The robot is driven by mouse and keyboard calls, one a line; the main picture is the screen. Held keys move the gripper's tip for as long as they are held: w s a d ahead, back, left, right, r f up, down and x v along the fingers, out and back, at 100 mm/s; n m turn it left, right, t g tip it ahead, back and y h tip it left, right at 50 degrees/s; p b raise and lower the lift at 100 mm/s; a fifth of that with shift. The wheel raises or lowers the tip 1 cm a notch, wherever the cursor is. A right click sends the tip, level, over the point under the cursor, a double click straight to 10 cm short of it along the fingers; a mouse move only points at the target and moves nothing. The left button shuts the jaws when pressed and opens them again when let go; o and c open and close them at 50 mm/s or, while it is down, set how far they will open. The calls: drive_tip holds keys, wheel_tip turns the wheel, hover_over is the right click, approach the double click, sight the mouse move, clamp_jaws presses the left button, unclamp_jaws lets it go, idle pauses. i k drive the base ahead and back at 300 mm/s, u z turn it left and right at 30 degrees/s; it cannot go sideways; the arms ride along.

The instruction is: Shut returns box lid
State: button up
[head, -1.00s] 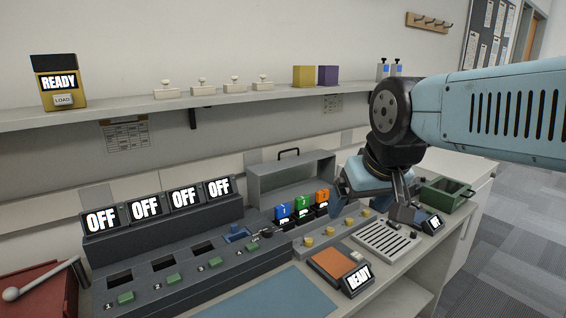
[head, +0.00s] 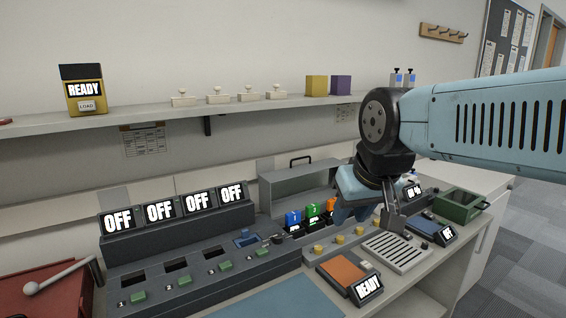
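A grey box (head: 284,190) with a black handle (head: 300,160) at its top back edge stands at the back of the bench, its front side open. A green open-topped box (head: 459,206) with a dark handle stands at the right end. No label shows which one is the returns box. My gripper (head: 393,222) points down over the bench, between these two boxes and above the slotted grey tray (head: 396,252). Its fingers overlap in this view, so their gap is hidden. I see nothing held in it.
Blue (head: 293,217), green (head: 313,211) and orange (head: 331,205) numbered units stand left of my gripper, partly hidden by the arm. Several yellow knobs (head: 340,239) line the bench in front. A shelf (head: 230,104) runs above.

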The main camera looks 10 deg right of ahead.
sight(278, 208)
drive_tip(key=u, duration=1.2)
drive_tip(key=k, duration=1.6)
drive_tip(key=z, duration=0.95)
drive_tip(key=i, duration=1.65)
